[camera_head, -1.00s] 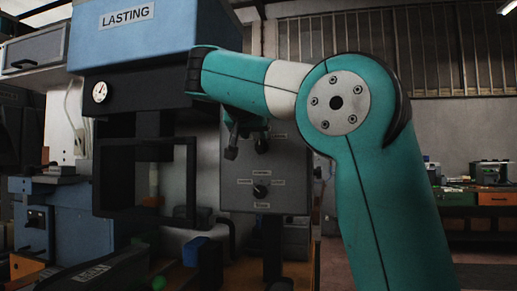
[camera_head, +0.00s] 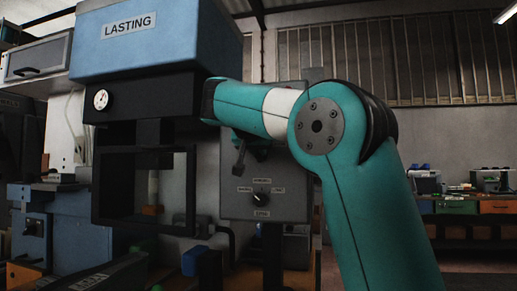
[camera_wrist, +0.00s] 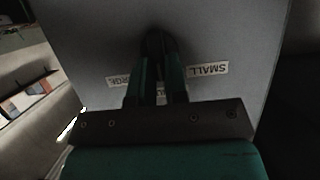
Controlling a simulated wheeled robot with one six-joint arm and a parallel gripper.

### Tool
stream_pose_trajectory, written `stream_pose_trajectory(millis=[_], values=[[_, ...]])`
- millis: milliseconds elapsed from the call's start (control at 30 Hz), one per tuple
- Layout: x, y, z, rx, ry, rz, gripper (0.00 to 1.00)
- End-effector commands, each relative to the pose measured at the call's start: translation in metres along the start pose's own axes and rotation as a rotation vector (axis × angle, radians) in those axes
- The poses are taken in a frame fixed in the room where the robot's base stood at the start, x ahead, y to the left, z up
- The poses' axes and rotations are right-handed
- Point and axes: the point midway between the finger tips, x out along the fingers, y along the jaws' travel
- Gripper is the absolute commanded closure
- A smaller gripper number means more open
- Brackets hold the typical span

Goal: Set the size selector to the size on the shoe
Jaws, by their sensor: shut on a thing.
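The grey control panel (camera_head: 236,204) hangs right of the press in the head view. Its upper part is hidden behind my arm. In the wrist view my gripper (camera_wrist: 156,40) points at the panel face (camera_wrist: 90,40), its fingers close together on a dark knob that they mostly cover. A SMALL label (camera_wrist: 208,69) is right of the fingers, and a partly hidden label ending in RGE (camera_wrist: 121,82) is left of them. The knob's pointing direction cannot be made out. A lower knob (camera_head: 261,197) with small labels around it is clear of my arm. I cannot make out a shoe or its size.
The blue LASTING press (camera_head: 165,45) with a dial gauge (camera_head: 101,99) and a black frame (camera_head: 104,190) stands left of the panel. A blue block (camera_head: 195,260) is below. A bench with drawers (camera_head: 456,207) is far right, with open floor before it.

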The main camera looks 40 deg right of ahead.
Motion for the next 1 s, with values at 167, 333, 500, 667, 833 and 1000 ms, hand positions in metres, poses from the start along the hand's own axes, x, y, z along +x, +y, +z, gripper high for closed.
stream_pose_trajectory(millis=[167, 333, 500, 667, 833, 1000], values=[[0.000, 0.001, 0.001, 0.020, 0.000, -0.007, 1.00], [0.001, 0.002, 0.004, 0.081, 0.001, -0.034, 1.00], [0.002, 0.005, 0.005, 0.193, 0.002, -0.079, 1.00], [0.003, 0.007, 0.007, 0.321, 0.001, -0.132, 1.00], [0.003, 0.010, 0.008, 0.454, 0.001, -0.187, 1.00], [0.003, 0.011, 0.008, 0.569, 0.001, -0.234, 1.00]])
